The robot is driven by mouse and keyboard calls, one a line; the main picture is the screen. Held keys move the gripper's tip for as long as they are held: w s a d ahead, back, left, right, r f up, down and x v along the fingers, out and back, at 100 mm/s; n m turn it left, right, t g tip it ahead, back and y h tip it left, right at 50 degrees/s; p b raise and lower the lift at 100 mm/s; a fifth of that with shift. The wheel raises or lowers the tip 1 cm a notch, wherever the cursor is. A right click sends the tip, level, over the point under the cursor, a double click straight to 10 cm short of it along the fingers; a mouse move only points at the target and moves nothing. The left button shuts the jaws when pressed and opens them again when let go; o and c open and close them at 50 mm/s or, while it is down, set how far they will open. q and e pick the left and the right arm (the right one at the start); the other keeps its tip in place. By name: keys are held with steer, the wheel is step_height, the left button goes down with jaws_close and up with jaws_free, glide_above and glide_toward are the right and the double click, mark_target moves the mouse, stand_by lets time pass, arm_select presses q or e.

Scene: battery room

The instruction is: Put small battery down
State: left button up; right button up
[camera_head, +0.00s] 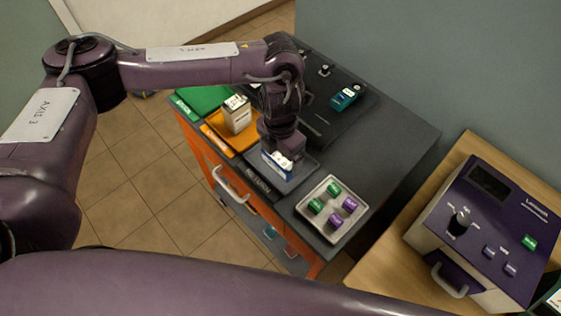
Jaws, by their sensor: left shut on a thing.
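My left gripper (280,148) points down over the dark top of the orange cart (385,145). It is shut on the small battery (275,166), a blue block with white on top. The battery is upright just below the fingers, at the grey area near the cart's front edge. I cannot tell whether its underside touches the surface. The fingers partly hide its back and top. My right gripper is not in view.
A beige battery (237,114) stands on the orange mat (218,137), beside a green mat (190,101). A tray (331,233) holds several green and purple pieces. A teal device (346,96) lies at the back. A purple machine (485,225) stands on the wooden table to the right.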

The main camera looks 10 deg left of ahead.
mark_target(281, 163)
arm_select(q)
step_height(281, 163, down, 4)
steer(key=shift+f+p, duration=0.2)
steer(key=shift+p, duration=0.35)
steer(key=shift+f, duration=0.25)
steer(key=shift+f, duration=0.2)
steer(key=o, duration=1.2)
steer(key=shift+r, duration=0.1)
